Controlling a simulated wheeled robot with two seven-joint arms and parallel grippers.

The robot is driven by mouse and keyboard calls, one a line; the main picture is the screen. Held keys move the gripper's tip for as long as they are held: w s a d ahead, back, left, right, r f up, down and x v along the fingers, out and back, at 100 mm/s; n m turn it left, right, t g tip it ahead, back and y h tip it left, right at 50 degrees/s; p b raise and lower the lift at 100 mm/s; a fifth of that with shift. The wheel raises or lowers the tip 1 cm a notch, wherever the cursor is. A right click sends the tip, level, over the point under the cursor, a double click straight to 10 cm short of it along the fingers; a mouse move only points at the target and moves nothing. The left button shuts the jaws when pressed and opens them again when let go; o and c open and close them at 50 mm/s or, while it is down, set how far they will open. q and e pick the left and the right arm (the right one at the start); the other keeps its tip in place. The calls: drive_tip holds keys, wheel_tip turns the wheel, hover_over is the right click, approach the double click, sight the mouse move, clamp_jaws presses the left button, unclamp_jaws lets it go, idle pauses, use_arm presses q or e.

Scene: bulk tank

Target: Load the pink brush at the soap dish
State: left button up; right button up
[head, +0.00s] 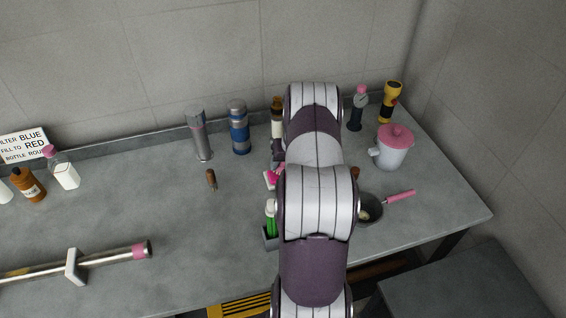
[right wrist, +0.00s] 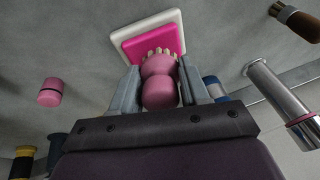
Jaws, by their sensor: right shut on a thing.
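My right gripper (right wrist: 158,82) is shut on the pink brush (right wrist: 160,90), which has a rounded two-lobed handle and pale bristles. The bristle end overlaps the bright pink pad of the soap dish (right wrist: 118,36), a square white dish, in the right wrist view. I cannot tell whether the bristles touch or press on it. In the head view a corner of the soap dish (head: 270,178) shows left of my right arm, and my arm hides the brush. My left gripper is not in view.
A brown-handled brush (head: 211,179) lies left of the dish. A grey holder with a green item (head: 270,222) stands in front. A pan with a pink handle (head: 400,196) and a pink-lidded jug (head: 395,152) are right. A long tube (head: 110,257) lies front left. The centre-left counter is clear.

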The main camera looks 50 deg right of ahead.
drive_tip(key=shift+f+b, duration=0.6)
drive_tip(key=shift+f, duration=0.05)
idle(0.6)
idle(1.4)
wheel_tip(320, 180, up, 7)
drive_tip(key=p, duration=0.4)
drive_tip(key=shift+a, duration=0.1)
